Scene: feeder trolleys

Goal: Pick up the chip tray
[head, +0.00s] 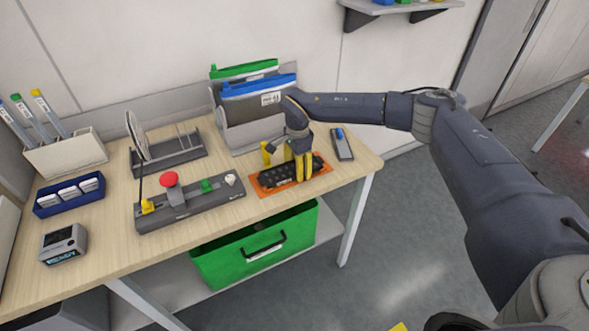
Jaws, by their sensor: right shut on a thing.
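The chip tray (277,176) looks like a black, low tray with a bumpy top. It is on or just above an orange mat (258,187) near the right front of the wooden table; I cannot tell if there is a gap. My right gripper (285,163) points down over it from the right, yellow fingers on either side, and is shut on it. The gripper and fingers hide part of the tray's back and right end. My left gripper is not in view.
A grey rack (233,137) with blue and green pouches stands behind. A dark handheld device (342,145) lies to the right. A control box (190,203) with a red button is to the left. A green crate (228,263) is on the shelf below.

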